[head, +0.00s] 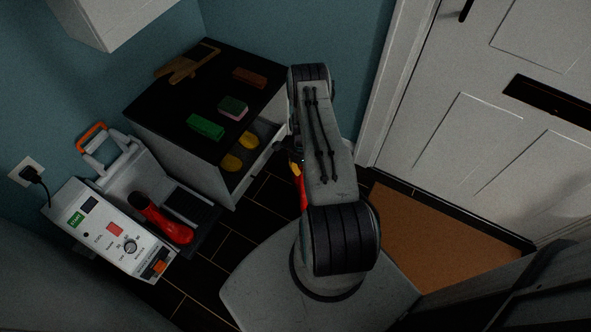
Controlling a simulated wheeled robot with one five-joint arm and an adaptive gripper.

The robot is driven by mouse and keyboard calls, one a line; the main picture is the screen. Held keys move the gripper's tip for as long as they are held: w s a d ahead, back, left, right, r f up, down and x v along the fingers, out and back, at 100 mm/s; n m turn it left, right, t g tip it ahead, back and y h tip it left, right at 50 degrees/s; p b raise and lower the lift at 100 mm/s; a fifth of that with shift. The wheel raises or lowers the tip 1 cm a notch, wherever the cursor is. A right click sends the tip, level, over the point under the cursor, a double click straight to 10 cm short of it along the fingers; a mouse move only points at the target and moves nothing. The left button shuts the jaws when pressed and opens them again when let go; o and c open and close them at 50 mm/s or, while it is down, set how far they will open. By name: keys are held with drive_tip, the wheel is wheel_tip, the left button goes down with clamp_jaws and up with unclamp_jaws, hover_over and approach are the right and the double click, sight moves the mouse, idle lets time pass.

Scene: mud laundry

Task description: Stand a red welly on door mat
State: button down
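A red welly (171,228) with a dark upper part lies tilted on the dark tray of a white machine at the left. A second red piece (303,190) shows just left of my arm, low over the dark floor; the arm hides most of it, so I cannot tell whether it is another welly or whether it is held. The brown door mat (440,232) lies bare in front of the white door at the right. My gripper (297,160) is almost wholly hidden behind my arm near that red piece, and its fingers do not show clearly.
A black-topped cabinet (175,100) holds a green block (206,127), a sponge (233,108), a brown brush (250,77) and a wooden item (188,64). Its open drawer (262,160) has yellow things in it. The machine (105,235) has a plug cord. A dark panel edges the mat's front right.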

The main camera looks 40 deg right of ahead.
drive_tip(key=s+d+f+m+b, duration=0.25)
drive_tip(key=s+d+b, duration=0.4)
drive_tip(key=d, duration=0.45)
drive_tip(key=s+d+f+m+b, duration=0.2)
drive_tip(key=s+d+m+b, duration=0.2)
drive_tip(key=s+d+b, duration=0.55)
drive_tip(key=s+d+r+m+t+b, duration=0.1)
drive_tip(key=s+d+m+b, duration=0.2)
drive_tip(key=s, duration=0.8)
drive_tip(key=s+d+r+m+b, duration=0.15)
drive_tip(key=s+d, duration=0.25)
drive_tip(key=s, duration=0.6)
drive_tip(key=shift+a+n+y, duration=0.5)
drive_tip(key=shift+a, duration=2.95)
wheel_tip(320, 180, down, 7)
drive_tip(key=b, duration=0.3)
drive_tip(key=shift+b, duration=0.3)
drive_tip(key=shift+w, duration=0.1)
drive_tip(key=shift+w+d+f, duration=0.1)
drive_tip(key=shift+w+d, duration=0.15)
drive_tip(key=shift+d, duration=0.05)
